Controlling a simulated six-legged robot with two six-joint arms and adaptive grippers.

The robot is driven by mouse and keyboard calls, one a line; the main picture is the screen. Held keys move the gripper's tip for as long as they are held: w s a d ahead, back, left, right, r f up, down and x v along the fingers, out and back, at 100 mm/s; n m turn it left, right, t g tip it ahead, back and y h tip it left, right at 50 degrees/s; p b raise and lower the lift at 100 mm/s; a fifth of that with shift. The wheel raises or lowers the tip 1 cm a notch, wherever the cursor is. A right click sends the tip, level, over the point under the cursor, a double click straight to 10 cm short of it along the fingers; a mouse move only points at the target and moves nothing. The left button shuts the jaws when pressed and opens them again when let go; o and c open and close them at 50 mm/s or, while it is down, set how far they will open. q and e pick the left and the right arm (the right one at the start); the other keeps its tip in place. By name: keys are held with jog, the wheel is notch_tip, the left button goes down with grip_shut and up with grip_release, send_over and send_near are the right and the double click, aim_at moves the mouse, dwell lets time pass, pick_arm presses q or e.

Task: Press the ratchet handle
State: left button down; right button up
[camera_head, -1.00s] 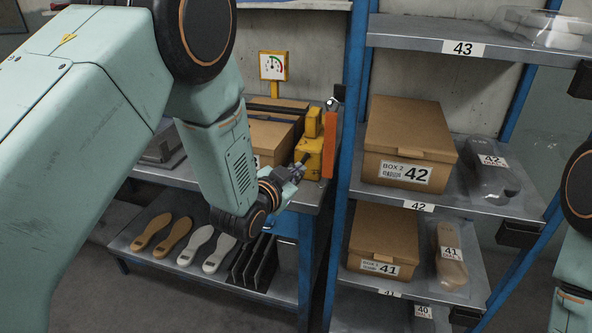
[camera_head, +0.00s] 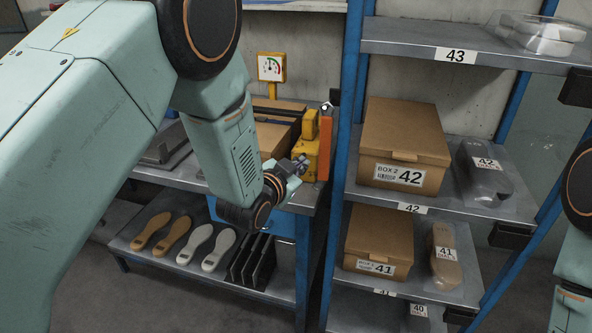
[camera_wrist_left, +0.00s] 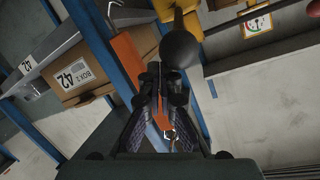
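The ratchet handle seems to be the dark ball knob (camera_wrist_left: 181,48) on a rod, beside the yellow fixture (camera_head: 310,148) at the bench's right end. In the wrist view the ball is large, just beyond my left fingertips; I cannot tell whether they touch it. My left gripper (camera_head: 297,165) is just in front of the fixture in the head view. In the wrist view its fingers (camera_wrist_left: 164,76) come together at the tips with nothing seen between them, so it looks shut and empty. An orange bar (camera_head: 325,150) stands upright beside the fixture. My right gripper is out of view.
A blue-framed shelf (camera_head: 343,150) stands close right of the fixture, with boxes 42 (camera_head: 405,140) and 41 (camera_head: 380,240). A dial gauge (camera_head: 271,67) stands behind the bench.

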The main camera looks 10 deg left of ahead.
pick_arm(q)
jog(key=f+v, duration=0.1)
jog(key=v, duration=0.8)
jog(key=shift+s, duration=0.5)
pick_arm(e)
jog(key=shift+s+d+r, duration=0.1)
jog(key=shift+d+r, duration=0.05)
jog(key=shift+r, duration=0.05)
pick_arm(q)
jog(key=shift+s+d+r, duration=0.1)
jog(key=shift+d+r, duration=0.1)
jog(key=shift+d, duration=0.05)
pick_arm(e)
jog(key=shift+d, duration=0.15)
pick_arm(q)
jog(key=shift+a, duration=0.2)
jog(key=shift+d, duration=0.15)
